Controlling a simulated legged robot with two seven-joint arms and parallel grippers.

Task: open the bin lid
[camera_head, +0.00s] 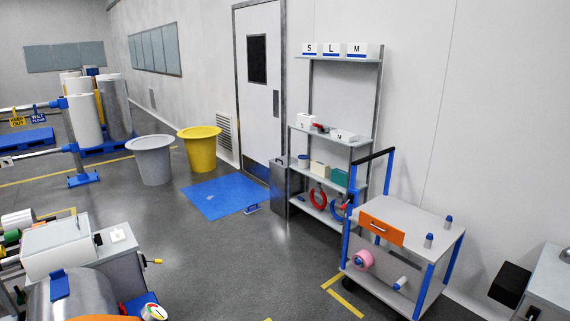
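A narrow grey bin (279,190) stands on the floor between the door and the shelf unit. Its top (281,161) looks covered, with a small dark part on it; whether the lid is fully shut is too small to tell. Neither of my grippers is in view.
A blue mat (222,196) lies before the door (259,90). A shelf unit (334,139) and a cart (412,220) with an orange drawer stand right of the bin. Machinery (75,250) fills the lower left. The middle floor (225,265) is clear.

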